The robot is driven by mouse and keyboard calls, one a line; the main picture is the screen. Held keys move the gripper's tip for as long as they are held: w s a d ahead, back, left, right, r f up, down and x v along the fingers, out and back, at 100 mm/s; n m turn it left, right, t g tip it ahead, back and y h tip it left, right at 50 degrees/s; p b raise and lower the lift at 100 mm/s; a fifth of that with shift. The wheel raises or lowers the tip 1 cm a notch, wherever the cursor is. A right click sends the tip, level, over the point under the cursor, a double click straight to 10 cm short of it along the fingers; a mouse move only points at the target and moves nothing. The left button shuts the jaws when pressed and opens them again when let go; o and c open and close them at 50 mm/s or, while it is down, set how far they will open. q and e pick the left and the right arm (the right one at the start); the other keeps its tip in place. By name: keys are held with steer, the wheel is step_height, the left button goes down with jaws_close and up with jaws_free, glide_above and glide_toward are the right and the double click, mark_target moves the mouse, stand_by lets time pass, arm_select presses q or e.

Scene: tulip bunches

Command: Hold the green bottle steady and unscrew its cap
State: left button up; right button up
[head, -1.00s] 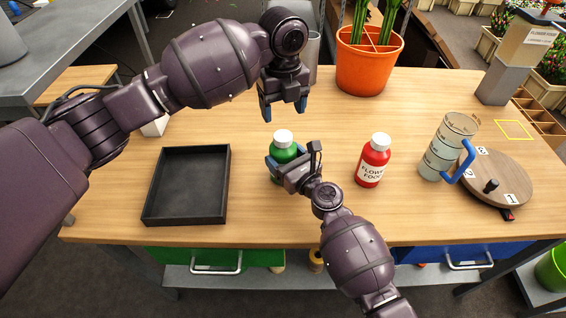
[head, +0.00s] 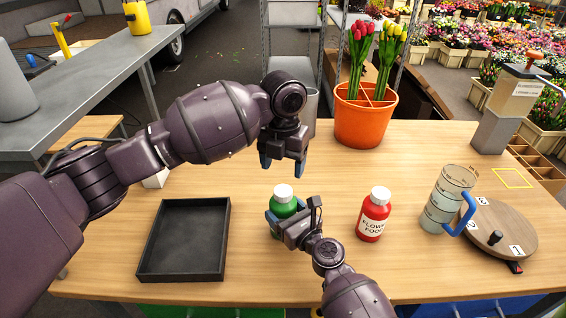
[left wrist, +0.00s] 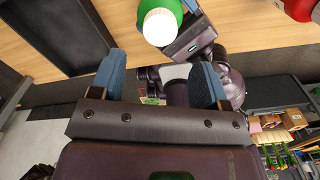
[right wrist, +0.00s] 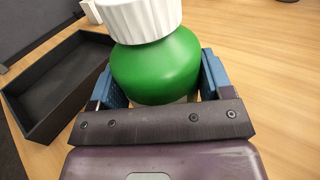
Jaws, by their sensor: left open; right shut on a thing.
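The green bottle (head: 281,209) stands upright on the table with its white cap (head: 283,191) on top. My right gripper (head: 280,222) is shut on the bottle's body from the front. In the right wrist view the green bottle (right wrist: 157,66) sits between the two blue fingers, below its ribbed white cap (right wrist: 140,18). My left gripper (head: 283,166) is open and empty, above and behind the cap, fingers pointing down. In the left wrist view the cap (left wrist: 160,27) lies beyond the open fingers (left wrist: 163,80), apart from them.
A black tray (head: 141,262) lies left of the bottle. A red flower food bottle (head: 374,214) stands to the right, then a clear pitcher (head: 447,199) with a blue handle and a round wooden board (head: 512,232). An orange pot (head: 362,122) with tulips stands behind.

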mark_target(283, 190)
arm_select(q)
steer(key=shift+f, duration=3.95)
steer(key=shift+c, duration=0.2)
